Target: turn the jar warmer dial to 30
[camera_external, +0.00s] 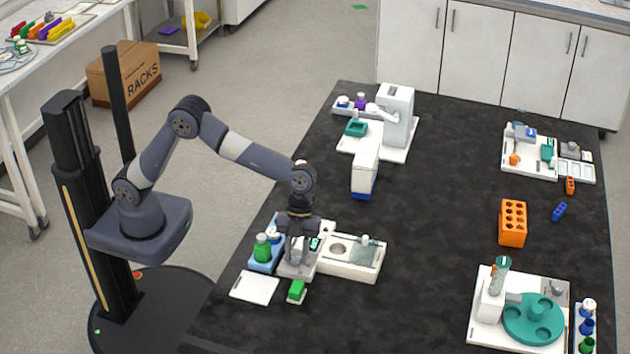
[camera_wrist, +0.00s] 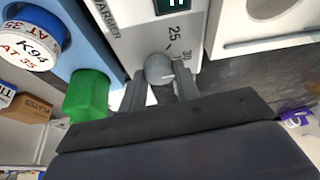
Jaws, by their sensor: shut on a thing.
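The jar warmer (camera_wrist: 130,22) has a pale panel with part of the word "WARMER" and a dark display (camera_wrist: 172,6) with green marks, cut off at the top. Its round grey dial (camera_wrist: 160,68) sits between the two fingers of my gripper (camera_wrist: 160,86), which is shut on it. The numbers 25 and 30 are printed beside the dial, with a short tick near 25. I cannot tell exactly where the dial points. In the external view my gripper (camera_external: 297,248) reaches down over the warmer (camera_external: 293,271), and the dial is hidden there.
A white basin unit (camera_external: 352,270) adjoins on the right.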

